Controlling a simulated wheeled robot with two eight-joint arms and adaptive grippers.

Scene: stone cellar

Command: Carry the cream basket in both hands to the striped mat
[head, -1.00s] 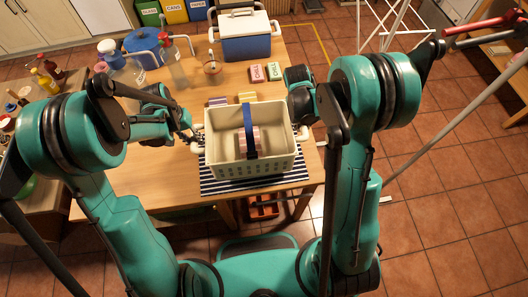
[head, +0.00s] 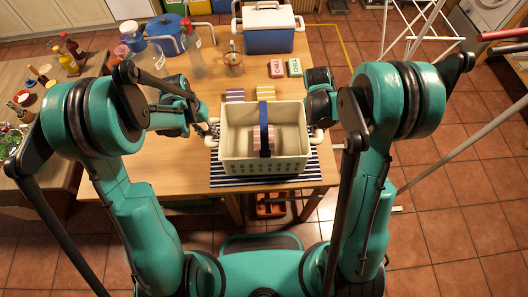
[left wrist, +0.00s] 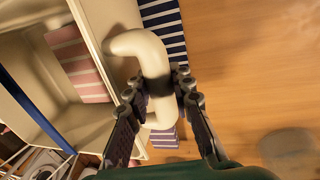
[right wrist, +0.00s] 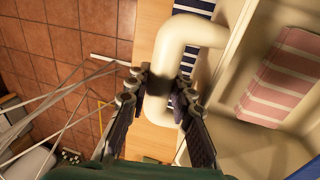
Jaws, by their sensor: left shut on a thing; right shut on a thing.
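The cream basket (head: 235,165) is level in the head view, over the striped mat (head: 225,182), whose dark and white stripes show at its front and sides. I cannot tell whether its base touches the mat. A blue band (head: 264,120) spans the basket, and a pink-striped thing (right wrist: 285,75) lies inside. My left gripper (left wrist: 160,85) is shut on the curved cream handle (left wrist: 150,50) at the basket's left side. My right gripper (right wrist: 160,85) is shut on the matching handle (right wrist: 185,35) at its right side.
Behind the basket stand a purple-striped block (head: 235,95), a yellow one (head: 266,93), red and green boxes (head: 277,68), and a blue cooler (head: 268,38). Bottles and a blue pot (head: 167,27) stand at the back left. A white rack is at the right.

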